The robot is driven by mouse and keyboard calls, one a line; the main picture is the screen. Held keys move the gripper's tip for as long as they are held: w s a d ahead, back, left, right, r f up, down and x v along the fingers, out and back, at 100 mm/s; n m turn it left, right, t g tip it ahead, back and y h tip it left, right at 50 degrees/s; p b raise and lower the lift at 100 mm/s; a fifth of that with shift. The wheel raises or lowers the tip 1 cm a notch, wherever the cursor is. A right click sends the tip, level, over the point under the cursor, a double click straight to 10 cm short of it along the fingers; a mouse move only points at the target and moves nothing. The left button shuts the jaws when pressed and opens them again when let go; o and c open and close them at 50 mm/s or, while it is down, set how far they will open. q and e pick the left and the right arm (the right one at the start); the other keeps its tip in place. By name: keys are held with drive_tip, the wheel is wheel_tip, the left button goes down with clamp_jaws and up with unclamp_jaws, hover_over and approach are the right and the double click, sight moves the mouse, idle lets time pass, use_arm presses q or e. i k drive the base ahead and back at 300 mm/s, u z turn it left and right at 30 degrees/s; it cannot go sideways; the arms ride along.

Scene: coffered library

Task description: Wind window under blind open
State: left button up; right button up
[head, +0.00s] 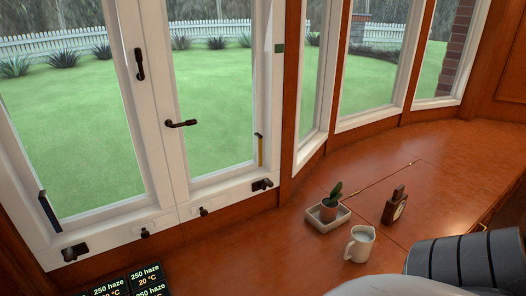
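A white-framed window with two tall panes fills the left of the head view: a left pane (70,130) and a right pane (215,90). A dark handle (139,64) on the middle frame points up and down. Another dark handle (181,123) on the right pane's frame lies sideways. Along the sill are a dark fitting (74,252) at far left, two small dark knobs (145,232) (203,211) and a dark fitting (262,184) at right. Both panes look shut. No blind is in view. Neither gripper is in view.
A wooden desktop (440,170) runs right below more windows (375,60). On it stand a potted plant (330,209) in a white tray (316,224), a white mug (360,244) and a small wooden clock (396,207). Dark displays (140,280) are at bottom left, a striped dark object (465,262) at bottom right.

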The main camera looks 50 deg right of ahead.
sight(270, 183)
drive_tip(key=z, duration=1.7)
